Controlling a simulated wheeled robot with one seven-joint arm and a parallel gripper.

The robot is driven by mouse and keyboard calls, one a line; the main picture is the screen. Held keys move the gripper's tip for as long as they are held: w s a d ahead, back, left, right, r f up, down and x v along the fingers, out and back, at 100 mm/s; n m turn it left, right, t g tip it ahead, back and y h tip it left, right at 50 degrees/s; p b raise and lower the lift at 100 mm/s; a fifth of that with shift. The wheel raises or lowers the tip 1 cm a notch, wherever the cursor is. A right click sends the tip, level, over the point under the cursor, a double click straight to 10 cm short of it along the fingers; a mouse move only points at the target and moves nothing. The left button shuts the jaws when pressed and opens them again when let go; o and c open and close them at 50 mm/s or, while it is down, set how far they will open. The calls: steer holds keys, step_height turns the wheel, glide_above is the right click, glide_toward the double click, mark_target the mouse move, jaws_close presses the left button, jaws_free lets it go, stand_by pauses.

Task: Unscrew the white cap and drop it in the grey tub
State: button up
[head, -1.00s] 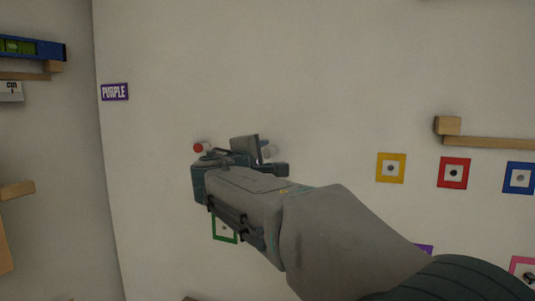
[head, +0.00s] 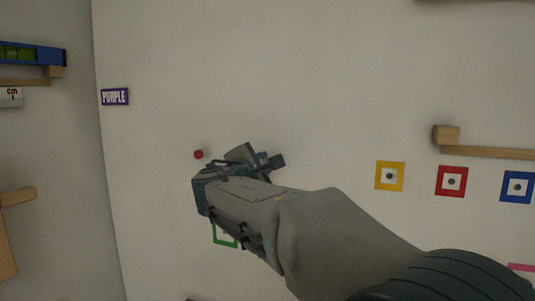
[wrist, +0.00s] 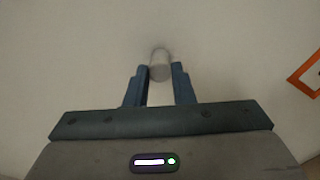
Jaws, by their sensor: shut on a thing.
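The white cap (wrist: 160,66) is a small pale cylinder between the two fingertips in the wrist view. My gripper (wrist: 160,76) is shut on it, one blue-grey finger on each side. In the head view my gripper (head: 257,159) is in front of the pale wall, left of centre, with its fingers tilted. The cap is hidden behind the fingers there. I cannot tell whether it still touches what it sits on. The grey tub is not in view.
A red knob (head: 198,154) is just left of my gripper on the wall. A green frame (head: 224,240) is partly hidden below it. Yellow (head: 390,176), red (head: 451,181) and blue (head: 517,187) squares and a wooden ledge (head: 487,152) are at right.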

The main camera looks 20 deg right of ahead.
steer(key=shift+n, duration=0.3)
steer(key=shift+r+n+p, duration=0.2)
steer(key=shift+n+p, duration=0.5)
steer(key=n+p, duration=0.2)
steer(key=shift+n, duration=0.3)
steer(key=shift+f+n, duration=0.25)
steer(key=shift+n, duration=0.35)
